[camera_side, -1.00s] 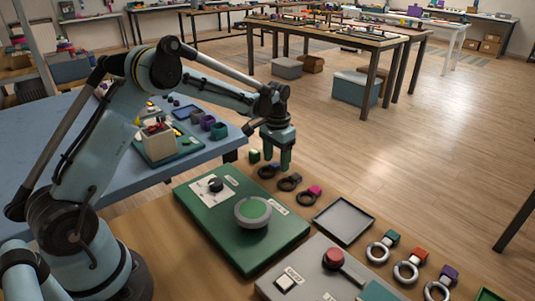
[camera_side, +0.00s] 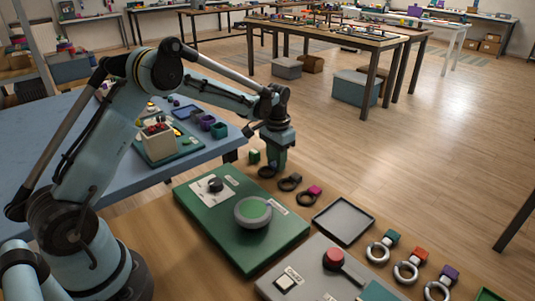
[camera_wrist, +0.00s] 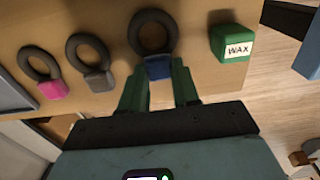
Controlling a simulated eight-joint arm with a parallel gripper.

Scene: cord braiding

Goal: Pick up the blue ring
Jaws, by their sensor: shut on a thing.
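The blue ring (camera_wrist: 152,34) is a dark ring with a blue block (camera_wrist: 158,67) on its near side in the wrist view. In the side view, the ring (camera_side: 266,172) lies flat near the far edge of the wooden table. My gripper (camera_wrist: 159,74) has its two green fingers on either side of the blue block and is shut on it. In the side view my gripper (camera_side: 277,163) points down at the ring, and its fingers hide the blue block.
A green wax block (camera_wrist: 231,43) stands beside the ring. A grey-block ring (camera_wrist: 89,60) and a pink-block ring (camera_wrist: 43,72) lie in the same row. A green panel (camera_side: 250,255) and an empty grey tray (camera_side: 343,220) are nearby.

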